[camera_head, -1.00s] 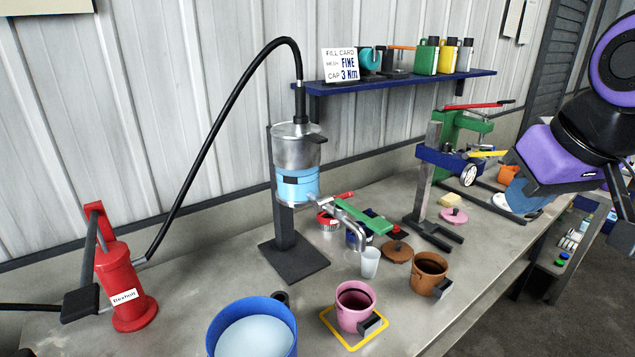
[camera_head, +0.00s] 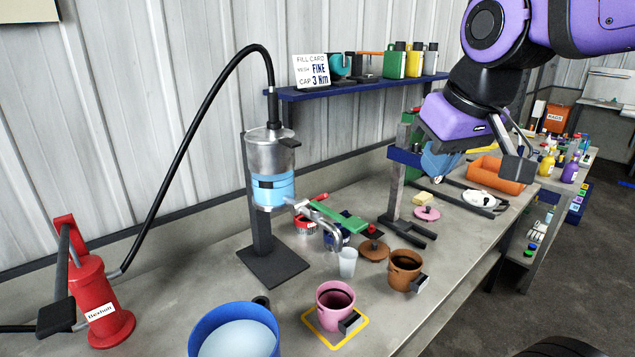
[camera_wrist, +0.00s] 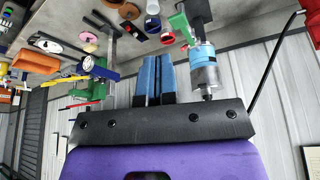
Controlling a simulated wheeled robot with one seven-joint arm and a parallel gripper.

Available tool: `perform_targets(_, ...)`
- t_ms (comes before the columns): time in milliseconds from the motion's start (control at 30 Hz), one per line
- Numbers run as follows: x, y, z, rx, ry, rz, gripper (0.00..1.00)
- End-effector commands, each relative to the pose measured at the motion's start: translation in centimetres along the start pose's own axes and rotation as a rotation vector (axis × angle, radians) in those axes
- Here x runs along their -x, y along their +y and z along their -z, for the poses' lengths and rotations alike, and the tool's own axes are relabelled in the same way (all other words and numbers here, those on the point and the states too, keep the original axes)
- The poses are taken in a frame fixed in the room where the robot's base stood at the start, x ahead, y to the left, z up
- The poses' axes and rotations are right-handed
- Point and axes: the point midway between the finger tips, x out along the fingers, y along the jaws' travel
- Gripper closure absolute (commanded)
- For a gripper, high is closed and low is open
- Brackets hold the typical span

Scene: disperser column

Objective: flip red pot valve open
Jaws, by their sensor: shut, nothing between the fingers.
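The red pot (camera_head: 100,300) stands at the far left of the bench with a label on its front. A red bracket (camera_head: 66,228) rises behind its top, and a grey bar slants down from it to a black block (camera_head: 56,316). A black hose (camera_head: 180,160) runs from the pot to the steel and blue column (camera_head: 271,178). A spout with a green lever (camera_head: 338,216) and a red-tipped handle (camera_head: 320,197) sticks out from the column. My gripper (camera_head: 440,162) is at the upper right, far from the pot, its blue fingers (camera_wrist: 153,78) shut and empty.
A blue tub (camera_head: 200,335), a pink pot (camera_head: 334,310), a brown pot (camera_head: 404,270) and a clear cup (camera_head: 348,262) stand along the bench front. A blue shelf (camera_head: 350,88) holds bottles. A green and blue press stand (camera_head: 395,190) is behind my gripper.

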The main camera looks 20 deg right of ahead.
Motion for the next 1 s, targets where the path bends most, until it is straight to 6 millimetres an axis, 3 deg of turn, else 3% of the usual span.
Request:
perform_targets(267,-1.3,-0.5,6.2,0.065,-0.081,0.016,1.00)
perform_targets(467,-3.5,-1.1,11.4,0.122,-0.147,0.030,1.00)
perform_targets(767,-8.6,-2.4,18.5,0.209,-0.248,0.050,1.00)
perform_targets(1000,-13.8,-3.9,23.2,0.279,-0.324,0.066,1.00)
